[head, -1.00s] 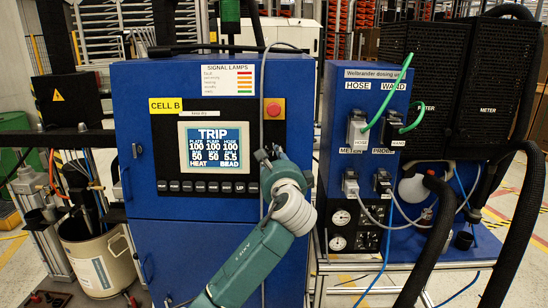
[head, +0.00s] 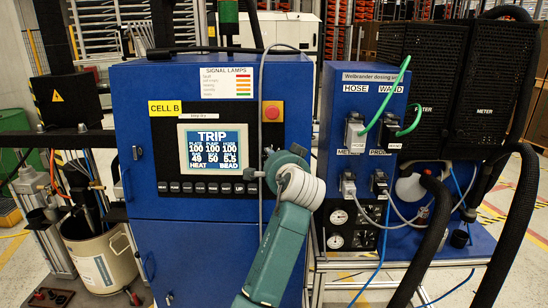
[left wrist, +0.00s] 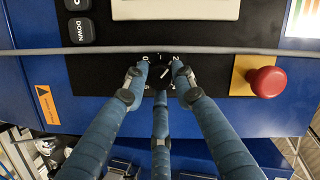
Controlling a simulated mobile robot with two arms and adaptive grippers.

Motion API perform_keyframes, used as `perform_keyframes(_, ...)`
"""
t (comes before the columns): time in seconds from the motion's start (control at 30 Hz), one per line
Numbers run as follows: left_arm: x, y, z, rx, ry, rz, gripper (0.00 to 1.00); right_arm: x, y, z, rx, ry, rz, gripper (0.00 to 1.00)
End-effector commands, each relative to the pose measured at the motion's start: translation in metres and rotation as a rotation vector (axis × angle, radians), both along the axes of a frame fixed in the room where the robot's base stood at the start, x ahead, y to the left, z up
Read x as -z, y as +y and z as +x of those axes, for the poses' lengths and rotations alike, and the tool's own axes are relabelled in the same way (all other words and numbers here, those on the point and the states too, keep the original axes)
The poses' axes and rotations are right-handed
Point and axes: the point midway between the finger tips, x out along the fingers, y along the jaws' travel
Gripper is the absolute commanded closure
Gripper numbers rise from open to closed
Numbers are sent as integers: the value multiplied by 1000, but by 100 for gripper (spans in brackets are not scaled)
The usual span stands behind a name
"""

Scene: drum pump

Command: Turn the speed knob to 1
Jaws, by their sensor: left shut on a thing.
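The speed knob (left wrist: 164,73) is a small dark dial with a white pointer line in the left wrist view. The pointer slants toward the upper right. Printed digits show around it, a 0 at upper left and a 2 at upper right. My left gripper (left wrist: 160,79) has its fingers on either side of the knob and one below, and is shut on it. In the head view my left gripper (head: 255,174) is at the right edge of the blue cabinet's black panel, and its wrist hides the knob. My right gripper is not in view.
A grey cable (left wrist: 110,52) runs across the panel close by the fingertips. A red emergency button (left wrist: 266,81) on a yellow plate is to the right in the wrist view. The display (head: 213,148) reads TRIP. The dosing unit (head: 338,100) with hoses stands right.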

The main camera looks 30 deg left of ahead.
Motion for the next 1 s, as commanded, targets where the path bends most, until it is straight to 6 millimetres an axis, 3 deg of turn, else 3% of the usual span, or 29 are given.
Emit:
perform_keyframes(0.5, 2, 1, -1, -92, -231, -400, 100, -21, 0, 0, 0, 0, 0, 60)
perform_keyframes(1.0, 5, 1, -1, -136, -350, -599, 100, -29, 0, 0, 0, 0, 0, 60)
